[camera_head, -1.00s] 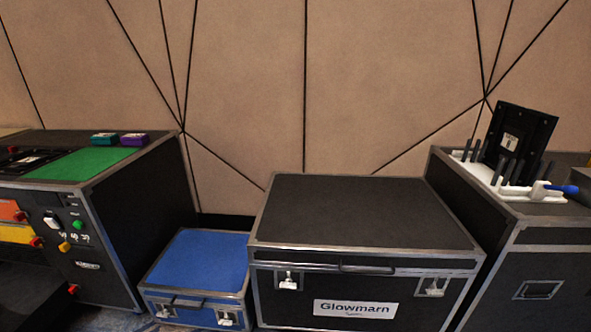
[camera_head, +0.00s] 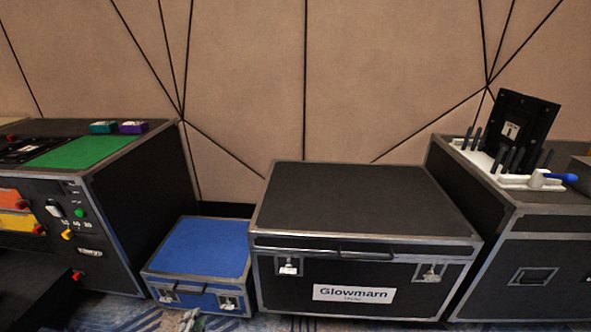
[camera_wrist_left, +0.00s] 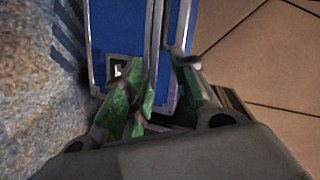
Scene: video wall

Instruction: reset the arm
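My left gripper (camera_head: 180,320) just shows at the bottom edge of the head view, in front of the small blue case (camera_head: 200,250). Most of it is cut off there. In the left wrist view my left gripper (camera_wrist_left: 164,85) has its two green-padded fingers apart, with nothing held between them. The blue case (camera_wrist_left: 118,25) shows beyond the fingers in that view. My right gripper is in neither view.
A black Glowmarn case (camera_head: 360,200) stands right of the blue case. A black console with a green panel (camera_head: 85,152) stands at the left. A right-hand case carries a white rack (camera_head: 515,180) with dark rods and a black panel (camera_head: 520,128).

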